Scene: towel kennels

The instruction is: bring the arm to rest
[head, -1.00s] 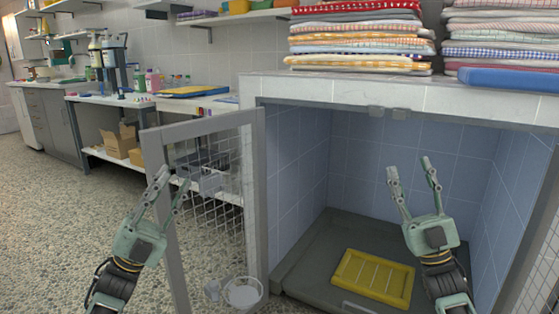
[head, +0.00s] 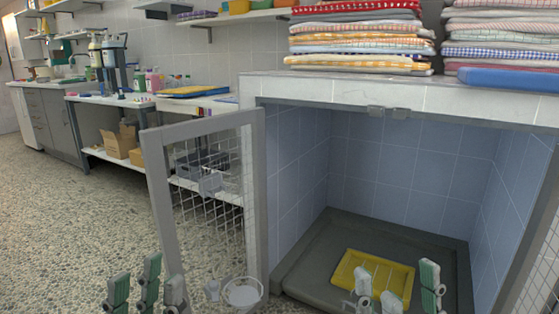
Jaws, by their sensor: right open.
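My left gripper (head: 146,284) is at the bottom edge of the head view, left of centre, in front of the open mesh door. Its fingers stand apart with nothing seen between them, and the rest of it is cut off by the frame. My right gripper (head: 396,284) is at the bottom edge right of centre, in front of the open kennel. Its fingers are spread and empty, and they cover part of the yellow slatted tray (head: 349,264) on the kennel's dark floor.
The mesh door (head: 158,190) stands open at the left of the kennel, with a bowl (head: 242,292) low on it. Folded towels (head: 360,38) and a blue folded item (head: 510,78) lie on the kennel top (head: 350,91). Speckled floor (head: 60,220) is clear at left.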

